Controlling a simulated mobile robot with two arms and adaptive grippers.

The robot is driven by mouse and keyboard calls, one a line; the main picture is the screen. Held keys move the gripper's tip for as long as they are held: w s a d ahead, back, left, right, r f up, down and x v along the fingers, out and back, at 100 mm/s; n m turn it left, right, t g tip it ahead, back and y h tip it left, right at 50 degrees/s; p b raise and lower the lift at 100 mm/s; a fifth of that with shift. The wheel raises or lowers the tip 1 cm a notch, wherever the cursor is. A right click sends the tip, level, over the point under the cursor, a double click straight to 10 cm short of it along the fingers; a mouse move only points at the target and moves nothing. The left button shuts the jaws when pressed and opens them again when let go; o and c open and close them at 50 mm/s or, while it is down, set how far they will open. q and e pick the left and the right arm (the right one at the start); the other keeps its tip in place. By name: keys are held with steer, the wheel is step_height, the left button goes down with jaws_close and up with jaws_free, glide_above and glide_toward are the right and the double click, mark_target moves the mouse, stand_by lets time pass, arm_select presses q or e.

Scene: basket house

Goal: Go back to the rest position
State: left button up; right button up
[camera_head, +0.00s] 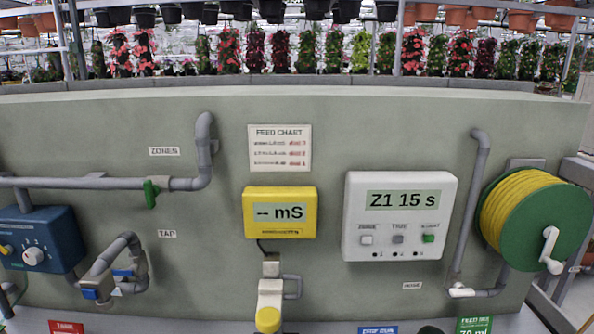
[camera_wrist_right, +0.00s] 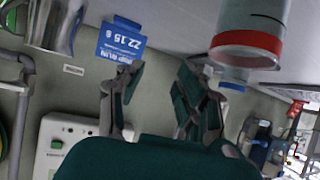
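My right gripper (camera_wrist_right: 160,70) shows in the right wrist view with its two dark green and grey fingers apart and nothing between them. The view is turned over, with the wall panel behind the fingers. A blue label (camera_wrist_right: 121,40) lies beyond the left fingertip. A clear cylinder with a red band (camera_wrist_right: 248,48) is beyond the right finger. Neither gripper is in the head view, and my left gripper is not seen at all.
A green wall panel (camera_head: 218,228) fills the head view. It bears a yellow meter (camera_head: 279,213), a white controller (camera_head: 399,215) reading "Z1 15 s", a hose reel (camera_head: 528,220), a blue dial box (camera_head: 38,239) and grey pipes (camera_head: 204,150).

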steer(key=s+d+f+g+h, duration=0.1)
steer(key=s+f+g, duration=0.15)
steer(key=s, duration=0.45)
steer(key=s+d+f+g, duration=0.1)
steer(key=s+d+g, duration=0.15)
steer(key=s, duration=0.45)
steer(key=s+d+f+g+h, duration=0.1)
steer(key=s+g, duration=0.2)
steer(key=s, duration=0.4)
step_height(320, 180, down, 28)
steer(key=g+b, duration=0.2)
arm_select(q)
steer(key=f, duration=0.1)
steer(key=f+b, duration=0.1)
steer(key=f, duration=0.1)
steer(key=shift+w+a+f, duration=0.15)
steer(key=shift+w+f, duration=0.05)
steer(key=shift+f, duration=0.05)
arm_select(e)
steer(key=s+d+f, duration=0.2)
steer(key=s+f, duration=1.5)
steer(key=f, duration=0.1)
steer(key=shift+s+d+f+g, duration=0.15)
steer(key=shift+s+d+g, duration=0.15)
steer(key=shift+g, duration=0.1)
